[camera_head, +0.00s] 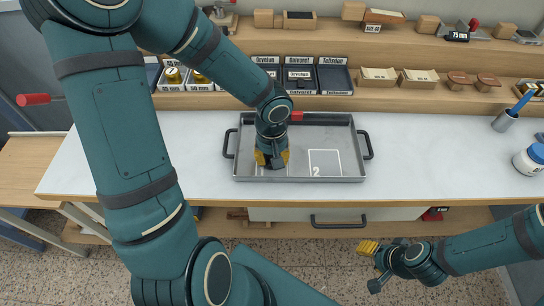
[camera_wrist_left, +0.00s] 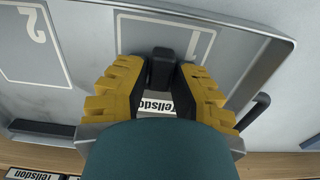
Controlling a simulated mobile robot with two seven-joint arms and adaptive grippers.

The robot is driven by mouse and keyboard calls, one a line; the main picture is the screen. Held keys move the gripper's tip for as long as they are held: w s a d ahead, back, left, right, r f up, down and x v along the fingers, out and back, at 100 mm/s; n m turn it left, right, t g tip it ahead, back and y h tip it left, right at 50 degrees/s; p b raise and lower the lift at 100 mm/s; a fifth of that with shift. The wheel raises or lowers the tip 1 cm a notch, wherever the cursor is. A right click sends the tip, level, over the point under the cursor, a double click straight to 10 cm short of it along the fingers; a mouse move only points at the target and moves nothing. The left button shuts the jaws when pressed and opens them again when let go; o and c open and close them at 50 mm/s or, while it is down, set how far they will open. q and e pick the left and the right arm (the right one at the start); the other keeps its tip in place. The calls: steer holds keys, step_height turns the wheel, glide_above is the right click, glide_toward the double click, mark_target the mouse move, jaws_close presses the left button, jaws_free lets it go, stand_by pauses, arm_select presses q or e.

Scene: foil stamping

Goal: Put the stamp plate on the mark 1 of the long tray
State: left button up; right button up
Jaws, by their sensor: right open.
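The long tray (camera_head: 345,130) is grey metal with a handle at each end and lies on the white worktop. Mark 2 (camera_head: 325,163) is an empty outlined rectangle. Mark 1 (camera_wrist_left: 170,38) shows in the left wrist view, partly covered by my left gripper (camera_wrist_left: 162,72). Its yellow fingers are closed on both sides of the black handle of the stamp plate (camera_wrist_left: 155,105), which has a white Tellsdon label. The plate's body is mostly hidden, so I cannot tell whether it touches the tray. My right gripper (camera_head: 374,264) is open and empty in front of the worktop.
A wooden shelf (camera_head: 210,101) behind the tray holds labelled dark slots; the Tellsdon slot (camera_head: 335,80) looks empty. A grey cup (camera_head: 504,121) with a blue tool and a white jar (camera_head: 530,159) stand at the right. The worktop between tray and cup is clear.

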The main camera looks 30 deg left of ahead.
arm_select(q)
steer(key=shift+o, duration=0.4)
steer(key=shift+r, duration=0.2)
step_height(320, 180, up, 12)
steer(key=p, duration=0.4)
steer(key=shift+p, duration=0.3)
